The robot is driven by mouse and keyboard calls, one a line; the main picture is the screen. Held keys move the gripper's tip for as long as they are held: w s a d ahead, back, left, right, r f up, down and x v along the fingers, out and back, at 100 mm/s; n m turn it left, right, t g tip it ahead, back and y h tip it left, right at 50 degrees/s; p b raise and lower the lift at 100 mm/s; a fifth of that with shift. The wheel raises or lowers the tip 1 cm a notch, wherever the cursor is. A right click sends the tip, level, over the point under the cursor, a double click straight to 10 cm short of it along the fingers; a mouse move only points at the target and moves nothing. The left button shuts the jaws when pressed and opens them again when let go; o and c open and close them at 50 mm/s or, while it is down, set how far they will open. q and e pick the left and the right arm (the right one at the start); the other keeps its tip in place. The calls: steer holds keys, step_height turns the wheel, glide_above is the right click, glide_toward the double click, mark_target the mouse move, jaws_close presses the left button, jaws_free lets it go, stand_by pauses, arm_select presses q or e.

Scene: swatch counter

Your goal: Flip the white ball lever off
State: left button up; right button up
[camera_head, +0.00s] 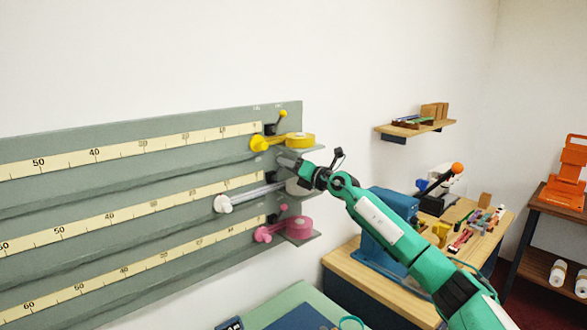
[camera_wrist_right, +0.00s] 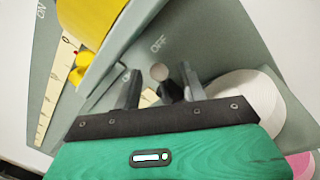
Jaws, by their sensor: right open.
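The white ball (camera_wrist_right: 160,73) of the lever shows in the right wrist view, on a dark stem, between my right gripper's open fingers in the picture. I cannot tell whether either finger touches it. The "OFF" label is just above the ball in that view, and "ON" is at the far upper left. In the head view my right gripper (camera_head: 286,161) is at the middle row of the grey-green board (camera_head: 150,135) and hides the white lever. My left gripper is not in view.
A yellow tape roll (camera_head: 300,140) sits above my gripper. A white roll (camera_wrist_right: 246,100) sits close by its right side in the wrist view. A pink roll (camera_head: 299,227) is below, with a pink ball lever (camera_head: 283,208). A white pull end (camera_head: 222,204) sticks out at left.

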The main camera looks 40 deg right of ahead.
steer(key=b+v, duration=0.6)
steer(key=v, duration=0.7)
steer(key=shift+s, duration=0.35)
steer(key=shift+d, duration=0.1)
steer(key=shift+f, duration=0.1)
